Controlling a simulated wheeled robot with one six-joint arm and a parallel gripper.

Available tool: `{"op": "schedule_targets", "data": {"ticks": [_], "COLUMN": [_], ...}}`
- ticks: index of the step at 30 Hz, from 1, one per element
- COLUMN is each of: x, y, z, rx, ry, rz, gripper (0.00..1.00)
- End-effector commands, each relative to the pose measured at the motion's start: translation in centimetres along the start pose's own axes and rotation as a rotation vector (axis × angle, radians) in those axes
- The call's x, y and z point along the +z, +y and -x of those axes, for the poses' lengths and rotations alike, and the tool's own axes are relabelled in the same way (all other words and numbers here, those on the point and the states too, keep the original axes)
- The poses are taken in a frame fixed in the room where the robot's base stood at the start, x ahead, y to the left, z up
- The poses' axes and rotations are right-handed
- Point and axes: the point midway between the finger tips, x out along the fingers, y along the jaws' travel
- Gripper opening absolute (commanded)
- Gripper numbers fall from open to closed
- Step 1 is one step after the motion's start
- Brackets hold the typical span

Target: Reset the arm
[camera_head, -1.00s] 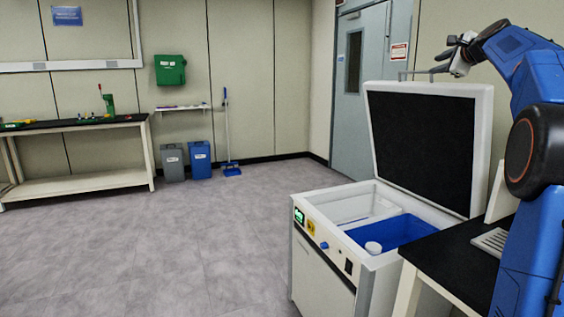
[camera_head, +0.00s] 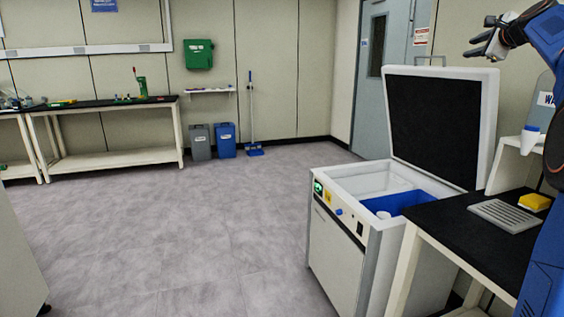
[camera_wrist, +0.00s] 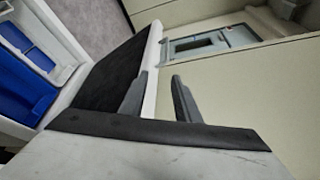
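My gripper (camera_head: 473,46) is at the top right of the head view, on my raised blue arm. The lid (camera_wrist: 105,80) lies behind the fingers there.
A black-topped table (camera_head: 440,222) right of the dryer holds a grey slotted tray (camera_head: 505,214) and a yellow block (camera_head: 535,202). A bottle (camera_head: 535,115) is near my arm. Two bins (camera_head: 226,140), a broom (camera_head: 252,110) and a workbench (camera_head: 110,103) stand at the back wall. The floor is clear.

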Motion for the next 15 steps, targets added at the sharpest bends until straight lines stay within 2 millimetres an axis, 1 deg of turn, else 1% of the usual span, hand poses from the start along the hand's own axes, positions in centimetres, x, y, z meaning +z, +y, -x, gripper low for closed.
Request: {"op": "schedule_targets", "data": {"ticks": [8, 11, 15], "x": [1.9, 2.7, 4.2], "y": [2.5, 3.8, 6.2], "z": [0.9, 1.5, 2.5], "rx": [0.047, 0.069, 0.111], "ry": [-0.001, -0.002, -0.007], "rz": [0.069, 0.105, 0.168], "gripper": [0.29, 0.29, 0.29]}}
